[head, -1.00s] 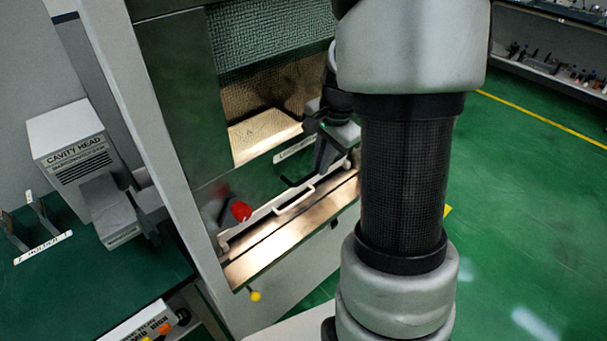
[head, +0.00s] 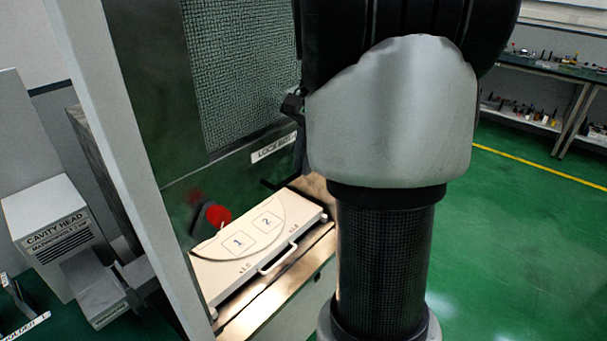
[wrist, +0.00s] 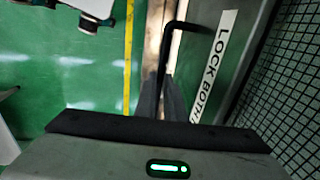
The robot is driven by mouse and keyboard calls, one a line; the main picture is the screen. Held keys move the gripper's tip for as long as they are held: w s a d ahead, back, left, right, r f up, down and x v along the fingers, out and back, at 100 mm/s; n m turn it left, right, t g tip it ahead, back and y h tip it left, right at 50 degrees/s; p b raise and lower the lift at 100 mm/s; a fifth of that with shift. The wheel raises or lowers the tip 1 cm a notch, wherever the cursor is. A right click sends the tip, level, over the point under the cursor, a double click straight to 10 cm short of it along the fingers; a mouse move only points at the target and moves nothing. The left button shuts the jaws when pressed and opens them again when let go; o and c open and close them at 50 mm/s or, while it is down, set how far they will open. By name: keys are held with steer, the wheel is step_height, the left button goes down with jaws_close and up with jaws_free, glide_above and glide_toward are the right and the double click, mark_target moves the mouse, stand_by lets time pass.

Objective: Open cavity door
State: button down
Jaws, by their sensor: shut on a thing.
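The cavity door (head: 238,75) is a dark green panel with a mesh window and a white "LOCK BOT…" label on its lower part. Its lower edge stands above a white tray, leaving a gap. In the wrist view the door (wrist: 225,85) is at the right, with the label close up. A black bent handle (wrist: 167,50) sticks out beside the label. My gripper (wrist: 163,97) is shut on this handle, its dark fingers around the lower part. In the head view my arm hides the gripper.
The white tray (head: 213,263) has marked places 1 and 2 and a front handle. A red knob (head: 218,216) is at its left. The cavity head box (head: 45,215) stands further left. Green floor at the right is clear up to a shelved bench (head: 545,80).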

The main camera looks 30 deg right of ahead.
steer(key=shift+r, duration=0.3)
steer(key=c, duration=1.8)
jaws_free()
steer(key=shift+c, duration=0.2)
steer(key=shift+r, duration=0.1)
steer(key=s+d+r, duration=0.1)
steer(key=s+r, duration=0.2)
steer(key=r, duration=1.3)
steer(key=shift+s+r, duration=0.15)
steer(key=shift+r, duration=0.25)
steer(key=s+a+f+n+t, duration=0.1)
steer(key=s+a+f+n, duration=0.6)
steer(key=a, duration=0.3)
steer(key=s+a+f+n+t, duration=0.2)
steer(key=s+a+f+n, duration=0.5)
steer(key=a, duration=0.3)
steer(key=shift+s+f+t+h, duration=0.15)
steer(key=shift+f+t+h, duration=0.15)
steer(key=shift+f, duration=0.2)
